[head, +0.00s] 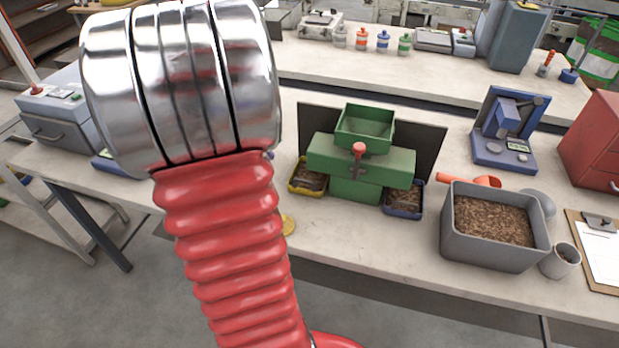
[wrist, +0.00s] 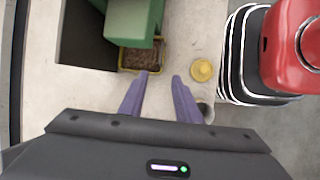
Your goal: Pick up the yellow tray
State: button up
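The yellow tray (head: 304,191) stands on the bench at the left side of the green bagger, with brown pellets in it. In the wrist view the yellow tray (wrist: 124,69) is partly hidden under the green machine, just beyond the fingertips. My gripper (wrist: 160,75) is open and empty, its two purple fingers apart. The left fingertip appears close to the tray's near edge; I cannot tell if they touch. In the head view my gripper is hidden behind my red arm.
The green bagger (head: 357,187) stands beside the tray, before a dark panel (head: 428,150). A blue tray (head: 404,211) is at its right. A yellow round object (wrist: 201,70) lies right of my fingers. A grey pellet bin (head: 492,253) stands farther right.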

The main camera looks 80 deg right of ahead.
send_over(297, 179)
jog(key=w, duration=0.3)
notch_tip(297, 179, down, 8)
jog(key=shift+a+r, duration=0.15)
jog(key=shift+a, duration=0.25)
jog(key=shift+s, duration=0.15)
jog(key=shift+x, duration=2.6)
jog(key=shift+a, duration=0.1)
jog(key=shift+c, duration=0.5)
grip_shut()
